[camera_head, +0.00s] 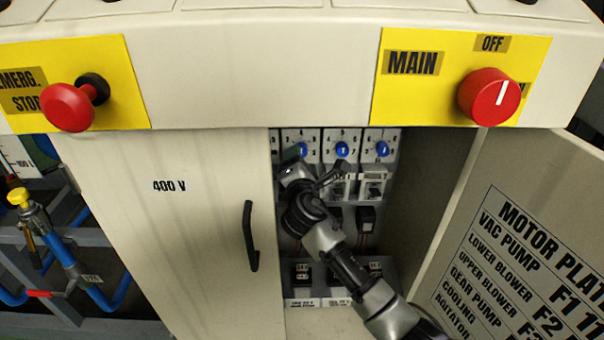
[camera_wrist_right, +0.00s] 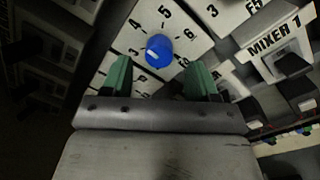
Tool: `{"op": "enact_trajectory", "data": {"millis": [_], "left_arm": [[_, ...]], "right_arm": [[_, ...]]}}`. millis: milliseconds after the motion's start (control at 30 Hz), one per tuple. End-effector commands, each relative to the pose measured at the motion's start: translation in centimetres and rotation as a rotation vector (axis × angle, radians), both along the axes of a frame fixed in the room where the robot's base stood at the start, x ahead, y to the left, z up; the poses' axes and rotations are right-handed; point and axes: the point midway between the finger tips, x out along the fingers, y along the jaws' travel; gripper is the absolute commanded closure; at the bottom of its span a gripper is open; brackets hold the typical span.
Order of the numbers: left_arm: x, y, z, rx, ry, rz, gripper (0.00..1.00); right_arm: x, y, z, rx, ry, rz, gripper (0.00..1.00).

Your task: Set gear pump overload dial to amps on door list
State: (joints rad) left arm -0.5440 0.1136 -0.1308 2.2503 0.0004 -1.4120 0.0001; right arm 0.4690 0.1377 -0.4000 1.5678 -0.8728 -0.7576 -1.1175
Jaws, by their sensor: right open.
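A row of white overload units with blue dials (camera_head: 342,150) sits in the open cabinet in the head view. My right gripper (camera_head: 306,172) is inside the cabinet in front of the left part of this row. In the right wrist view, its two green fingertips (camera_wrist_right: 160,78) are open, and a blue dial (camera_wrist_right: 159,50) shows between and beyond them, not gripped. The printed scale around the dial shows 3 to 6; its exact setting is too small to read. The door list (camera_head: 520,270) names GEAR PUMP, but its amps are cut off by the frame. My left gripper is out of view.
The closed left door (camera_head: 190,230) with a black handle (camera_head: 250,236) and the open right door flank the opening. A red MAIN knob (camera_head: 489,97) and a red emergency stop (camera_head: 68,106) protrude above. A MIXER 1 label (camera_wrist_right: 274,36) is beside the dial unit.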

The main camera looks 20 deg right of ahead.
Motion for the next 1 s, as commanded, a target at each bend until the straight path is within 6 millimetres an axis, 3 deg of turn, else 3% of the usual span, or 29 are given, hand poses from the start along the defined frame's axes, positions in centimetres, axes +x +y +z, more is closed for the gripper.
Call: {"op": "enact_trajectory", "data": {"millis": [200, 400, 1000], "left_arm": [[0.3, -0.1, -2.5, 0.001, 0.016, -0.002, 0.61], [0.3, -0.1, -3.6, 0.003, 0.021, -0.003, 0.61], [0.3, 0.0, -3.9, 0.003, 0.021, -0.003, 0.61]], "right_arm": [[-4.3, 1.2, -0.1, 0.001, 0.002, 0.001, 0.4], [-6.5, 1.7, -0.2, 0.0, 0.001, 0.0, 0.4], [-7.1, 1.7, -0.9, 0.032, 0.015, -0.003, 0.4]]}}
